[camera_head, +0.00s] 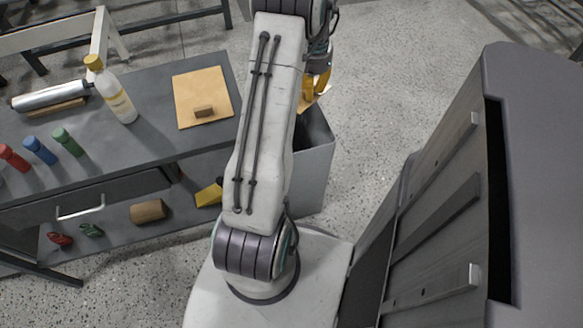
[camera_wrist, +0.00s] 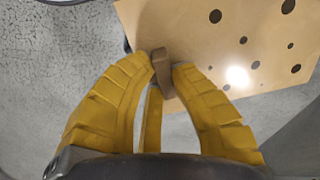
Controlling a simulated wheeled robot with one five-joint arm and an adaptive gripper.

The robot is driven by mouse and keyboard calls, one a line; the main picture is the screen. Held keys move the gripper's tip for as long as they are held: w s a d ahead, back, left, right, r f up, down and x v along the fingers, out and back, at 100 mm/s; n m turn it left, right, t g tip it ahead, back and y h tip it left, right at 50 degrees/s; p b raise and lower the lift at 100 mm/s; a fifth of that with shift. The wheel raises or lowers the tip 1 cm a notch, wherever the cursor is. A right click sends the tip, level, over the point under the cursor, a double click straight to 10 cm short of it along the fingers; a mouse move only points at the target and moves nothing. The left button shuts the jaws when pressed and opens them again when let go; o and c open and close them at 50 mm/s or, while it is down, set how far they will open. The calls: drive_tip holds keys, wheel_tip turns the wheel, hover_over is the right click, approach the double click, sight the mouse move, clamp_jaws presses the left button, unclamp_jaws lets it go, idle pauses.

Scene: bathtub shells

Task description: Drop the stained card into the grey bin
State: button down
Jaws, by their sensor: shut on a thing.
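The stained card (camera_wrist: 262,45), tan with several dark spots, fills the upper right of the wrist view. It has a small brown block grip (camera_wrist: 162,72). My gripper (camera_wrist: 166,68) has its yellow fingers shut on that grip. In the head view my gripper (camera_head: 314,88) is partly hidden behind my arm, and only a sliver of the card shows beneath it. The grey bin (camera_head: 314,172) stands on the floor right of the workbench, its left part hidden by my arm. My gripper appears just above the bin's dark opening in the picture; I cannot tell whether the card is over it.
A plain card (camera_head: 200,84) with a block grip lies on the grey workbench (camera_head: 150,88). A dark grey cabinet (camera_head: 440,200) is at right. Speckled floor beyond the bin is clear.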

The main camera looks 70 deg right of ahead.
wheel_tip(320, 180, down, 14)
drive_tip(key=b, duration=1.1)
drive_tip(key=shift+d+f+b, duration=0.15)
drive_tip(key=shift+d+b, duration=0.15)
drive_tip(key=shift+b, duration=0.05)
drive_tip(key=c, duration=1.2)
unclamp_jaws()
wheel_tip(320, 180, up, 12)
drive_tip(key=shift+r, duration=0.1)
